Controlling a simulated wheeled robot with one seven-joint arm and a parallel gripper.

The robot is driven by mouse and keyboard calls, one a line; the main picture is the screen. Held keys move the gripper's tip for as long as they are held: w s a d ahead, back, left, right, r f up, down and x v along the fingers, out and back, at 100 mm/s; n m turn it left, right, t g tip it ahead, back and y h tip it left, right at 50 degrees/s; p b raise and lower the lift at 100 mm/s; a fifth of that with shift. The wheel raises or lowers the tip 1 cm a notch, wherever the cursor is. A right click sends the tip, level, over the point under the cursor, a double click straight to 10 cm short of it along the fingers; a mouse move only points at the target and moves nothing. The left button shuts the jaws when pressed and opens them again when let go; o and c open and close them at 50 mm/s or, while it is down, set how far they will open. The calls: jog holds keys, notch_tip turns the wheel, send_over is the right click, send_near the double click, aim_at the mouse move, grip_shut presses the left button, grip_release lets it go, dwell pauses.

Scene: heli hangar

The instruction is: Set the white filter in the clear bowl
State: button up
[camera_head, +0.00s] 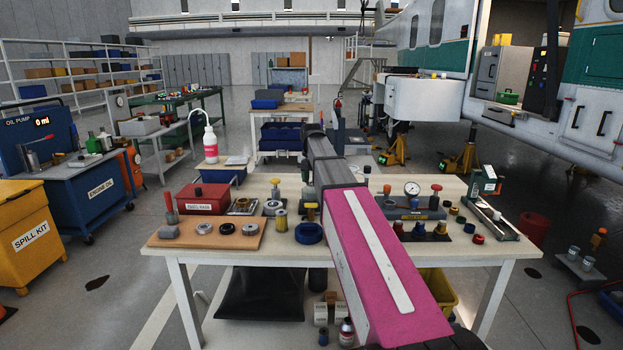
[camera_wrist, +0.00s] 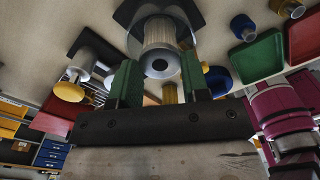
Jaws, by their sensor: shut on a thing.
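My gripper (camera_wrist: 160,76) has its green fingers shut on the white filter (camera_wrist: 159,36) in the wrist view. The filter is a pale ribbed cylinder, and its end cap with a dark central hole faces the camera. A grey see-through shape (camera_wrist: 201,46), perhaps the clear bowl, shows behind and around the filter, with a dark piece beyond it. I cannot tell whether the filter is inside the bowl or in front of it. In the head view my pink arm hides the gripper, the filter and any bowl behind it.
The worktable (camera_head: 280,268) carries a red box (camera_head: 203,199), a brown board (camera_head: 205,233) with rings, a blue ring (camera_head: 308,233), a gauge (camera_head: 411,188) and a long tray (camera_head: 488,216). Small parts crowd both sides of my arm. A white bottle (camera_head: 210,146) stands behind the table.

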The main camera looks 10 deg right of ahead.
jog(key=shift+f, duration=0.8)
jog(key=o, duration=1)
jog(key=shift+c, duration=0.2)
jog(key=shift+r, duration=0.2)
jog(key=shift+r, duration=3.4)
